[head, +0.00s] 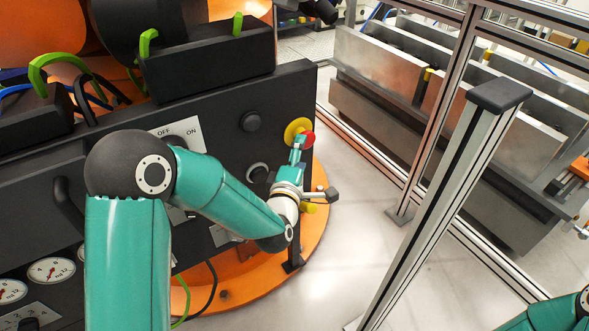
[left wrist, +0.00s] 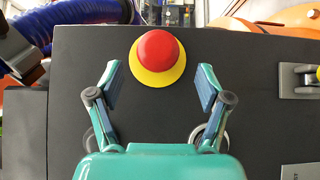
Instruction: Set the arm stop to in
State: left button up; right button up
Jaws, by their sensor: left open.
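The arm stop is a red mushroom button (head: 309,139) on a round yellow plate (head: 293,128), on the dark front panel near its right end. In the left wrist view the red button (left wrist: 158,50) stands on its yellow plate (left wrist: 157,84). My left gripper (head: 300,150) is at the button in the head view. In the left wrist view my left gripper (left wrist: 159,76) is open and empty, its fingers on either side of the yellow plate's lower part, apart from it. I cannot tell whether the button is pressed in. My right gripper is out of view.
An OFF/ON switch label (head: 178,134) and gauges (head: 50,270) are on the panel (head: 225,110). A black knob (head: 250,121) is left of the button. An aluminium post (head: 450,190) stands to the right, with clear floor (head: 345,240) between.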

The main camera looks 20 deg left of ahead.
pick_arm(q)
jog(key=s, duration=0.5)
jog(key=shift+s+d, duration=0.35)
jog(key=shift+s, duration=0.05)
jog(key=s+a+f+m+g+h, duration=0.1)
jog(key=s+f+m+g, duration=0.15)
jog(key=f, duration=0.85)
jog(key=s+f+m+g+h, duration=0.1)
jog(key=s+f+g, duration=0.25)
jog(key=f, duration=0.75)
jog(key=s+d+f+m+g+h, duration=0.25)
jog(key=s+f+m+g, duration=0.2)
jog(key=s+f, duration=0.35)
jog(key=s+d+f+m+g+h, duration=0.1)
jog(key=s+d+f+m+g, duration=0.15)
jog(key=s+m, duration=0.2)
jog(key=s+d+f+m+g+h, duration=0.1)
jog(key=s+d+f+m+g, duration=0.1)
jog(key=s+d+m+g, duration=0.3)
notch_tip(320, 180, up, 19)
jog(key=s+a+p, duration=0.2)
jog(key=p, duration=1.6)
jog(key=shift+a+t+p, duration=0.15)
jog(key=shift+t+p, duration=0.2)
jog(key=shift+t, duration=0.05)
